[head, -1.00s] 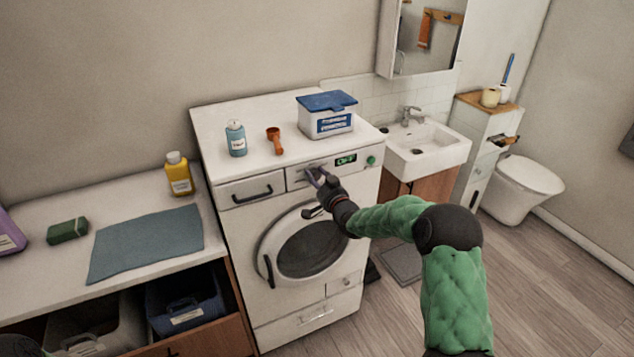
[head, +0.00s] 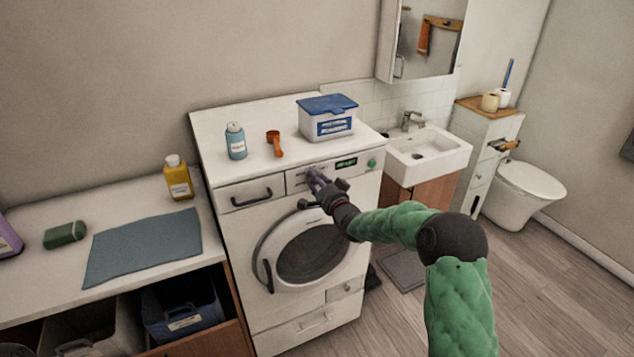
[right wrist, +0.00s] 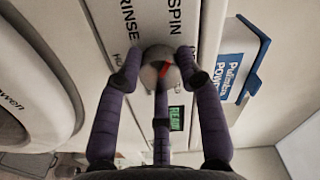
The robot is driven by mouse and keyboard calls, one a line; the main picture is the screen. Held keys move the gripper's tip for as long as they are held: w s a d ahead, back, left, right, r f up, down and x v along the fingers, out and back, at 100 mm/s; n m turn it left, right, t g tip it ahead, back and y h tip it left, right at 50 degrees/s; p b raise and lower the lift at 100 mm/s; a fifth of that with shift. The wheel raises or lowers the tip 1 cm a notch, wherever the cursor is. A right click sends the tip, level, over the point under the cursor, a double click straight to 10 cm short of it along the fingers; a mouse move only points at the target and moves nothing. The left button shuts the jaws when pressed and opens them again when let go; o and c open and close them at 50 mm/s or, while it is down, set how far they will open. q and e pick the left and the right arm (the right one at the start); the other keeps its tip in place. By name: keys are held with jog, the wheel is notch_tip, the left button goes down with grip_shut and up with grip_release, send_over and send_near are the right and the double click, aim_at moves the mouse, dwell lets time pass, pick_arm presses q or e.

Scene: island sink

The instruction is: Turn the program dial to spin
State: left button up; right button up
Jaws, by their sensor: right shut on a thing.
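The white washing machine (head: 240,225) stands in the middle of the head view. My right gripper (head: 313,178) is at its control panel, left of the green display (head: 346,162). In the right wrist view, the purple-grey fingers of my right gripper (right wrist: 160,75) are shut around the round grey program dial (right wrist: 154,72), which has a red mark. The exact direction of the red mark is hard to tell. The dial is hidden by the gripper in the head view. My left gripper is not in view.
On the machine top stand a blue-lidded powder box (head: 327,122), an orange scoop (head: 274,143) and a light-blue bottle (head: 236,141). A green round button (head: 372,164) sits right of the display. The round door (head: 312,250) is below the gripper.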

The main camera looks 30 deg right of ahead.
jog(key=shift+d+r, duration=0.25)
jog(key=shift+r, duration=0.2)
jog(key=o, duration=1.1)
jog(key=shift+o, duration=0.2)
jog(key=shift+f, duration=0.2)
jog(key=shift+a+f, duration=0.1)
jog(key=s, duration=1.2)
